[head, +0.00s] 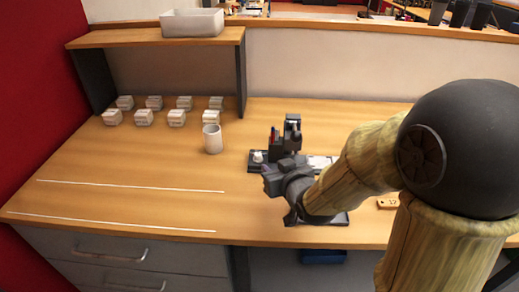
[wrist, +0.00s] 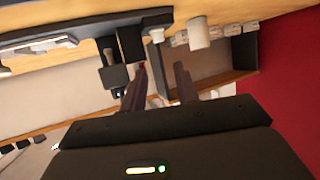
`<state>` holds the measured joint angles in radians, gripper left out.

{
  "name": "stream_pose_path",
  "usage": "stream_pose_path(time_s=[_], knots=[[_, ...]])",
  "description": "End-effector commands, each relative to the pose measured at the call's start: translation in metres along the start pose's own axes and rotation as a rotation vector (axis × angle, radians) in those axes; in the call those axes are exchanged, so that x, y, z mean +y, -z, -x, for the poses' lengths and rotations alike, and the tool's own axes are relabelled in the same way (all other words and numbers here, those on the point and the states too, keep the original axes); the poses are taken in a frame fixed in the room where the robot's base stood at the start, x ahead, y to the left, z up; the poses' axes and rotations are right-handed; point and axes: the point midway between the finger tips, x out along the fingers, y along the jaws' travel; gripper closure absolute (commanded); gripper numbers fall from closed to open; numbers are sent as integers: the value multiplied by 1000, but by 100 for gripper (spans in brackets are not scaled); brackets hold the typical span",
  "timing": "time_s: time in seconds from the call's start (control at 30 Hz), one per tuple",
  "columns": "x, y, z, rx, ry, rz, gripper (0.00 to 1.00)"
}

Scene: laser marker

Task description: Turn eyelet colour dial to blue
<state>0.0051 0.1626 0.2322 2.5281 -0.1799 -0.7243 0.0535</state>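The laser marker (head: 291,135) is a dark upright device with a red part, on a dark flat base at the middle of the table. A small white knob (head: 257,156) sits at the left end of the base and also shows in the wrist view (wrist: 156,36). It may be the colour dial; no colour marks are readable. My gripper (head: 268,181) is in front of the marker and hides part of its base. In the wrist view my gripper (wrist: 160,70) has its two fingers apart with nothing between them. The dark marker head (wrist: 131,43) is just beyond one finger.
A white cup (head: 212,139) stands left of the marker. Several small white boxes (head: 143,117) are in rows under a wooden shelf (head: 155,37) with a white bin (head: 192,22). A wooden tag (head: 387,203) lies at right. The front left table is clear except for white lines.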

Motion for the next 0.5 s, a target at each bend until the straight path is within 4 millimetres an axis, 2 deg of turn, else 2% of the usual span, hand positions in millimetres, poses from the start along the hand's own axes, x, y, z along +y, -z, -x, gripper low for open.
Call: stream_pose_path(time_s=[0.47,0.5], knots=[[0,1,-15,-6,-8,3,69],[0,-2,-22,-4,-8,3,69]])
